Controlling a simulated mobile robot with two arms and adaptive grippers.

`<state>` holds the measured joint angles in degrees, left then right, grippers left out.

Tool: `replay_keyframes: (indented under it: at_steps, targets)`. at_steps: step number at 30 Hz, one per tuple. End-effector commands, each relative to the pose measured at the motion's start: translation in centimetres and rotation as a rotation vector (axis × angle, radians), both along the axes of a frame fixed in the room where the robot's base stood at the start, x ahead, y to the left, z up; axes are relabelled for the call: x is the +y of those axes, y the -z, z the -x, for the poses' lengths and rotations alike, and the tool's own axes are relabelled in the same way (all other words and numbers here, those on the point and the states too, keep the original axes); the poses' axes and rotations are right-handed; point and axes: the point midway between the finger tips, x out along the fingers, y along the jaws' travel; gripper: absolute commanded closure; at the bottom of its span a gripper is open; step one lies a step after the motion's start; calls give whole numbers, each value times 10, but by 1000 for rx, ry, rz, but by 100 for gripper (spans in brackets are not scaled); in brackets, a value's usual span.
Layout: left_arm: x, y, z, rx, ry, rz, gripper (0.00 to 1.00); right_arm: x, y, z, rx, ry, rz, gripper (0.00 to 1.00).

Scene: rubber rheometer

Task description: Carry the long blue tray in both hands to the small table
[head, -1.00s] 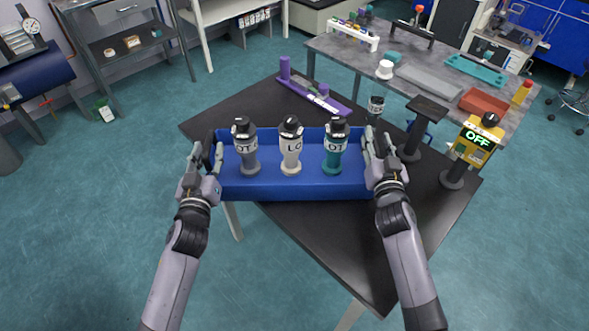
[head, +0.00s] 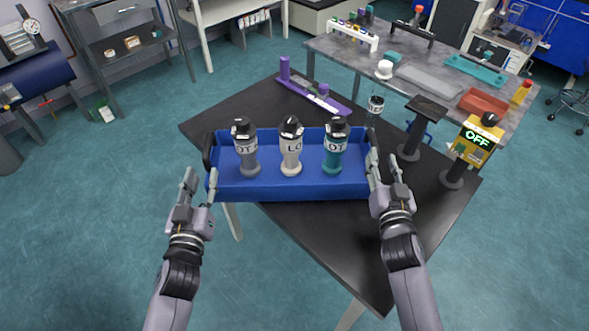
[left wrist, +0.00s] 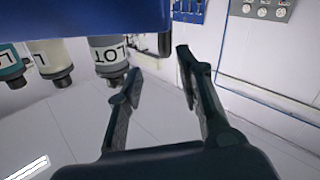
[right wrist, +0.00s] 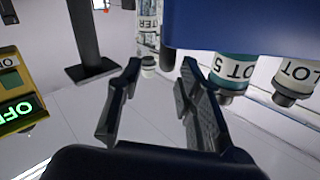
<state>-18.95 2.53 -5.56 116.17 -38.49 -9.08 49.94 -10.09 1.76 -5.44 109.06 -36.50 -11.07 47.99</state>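The long blue tray (head: 265,188) rests on the black-topped small table (head: 340,245), with its front left part reaching past the table edge. Three labelled bottles stand upright in it: grey (head: 248,150), white (head: 291,150) and teal (head: 335,150). A dark handle (head: 208,150) shows at its left end. My left gripper (head: 201,180) is open and empty, in front of the left end. My right gripper (head: 384,165) is open and empty by the right end; contact there is unclear. The tray also fills the top of the left wrist view (left wrist: 80,18) and right wrist view (right wrist: 240,25).
A purple fixture (head: 315,95) lies at the table's back. A small jar (head: 375,105), a dark stand (head: 420,125) and a yellow device reading OFF (head: 473,145) stand right of the tray. A grey bench (head: 430,80) with lab items is behind. The table's front is clear.

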Motion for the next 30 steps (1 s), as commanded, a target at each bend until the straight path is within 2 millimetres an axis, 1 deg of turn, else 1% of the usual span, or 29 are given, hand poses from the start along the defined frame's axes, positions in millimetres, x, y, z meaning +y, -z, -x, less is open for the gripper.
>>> replay_keyframes:
  at_steps: [1, 3, 6, 10, 15, 30]
  targets:
    - [0, 0, 0, 0, 0, 0, 66, 0, 1, 11, 3, 0, -2, 66]
    - [0, 0, 0, 0, 0, 0, 66, 1, 1, 23, 2, 1, -2, 66]
    - [0, 0, 0, 0, 0, 0, 66, 1, 1, 36, 2, 0, -2, 66]
    - [0, 0, 0, 0, 0, 0, 66, 1, 0, 46, 0, 0, -2, 66]
    - [0, 0, 0, 0, 0, 0, 66, 1, -1, 50, -2, -1, -1, 66]
    - [0, 0, 0, 0, 0, 0, 66, 1, 0, 50, -1, -1, -1, 66]
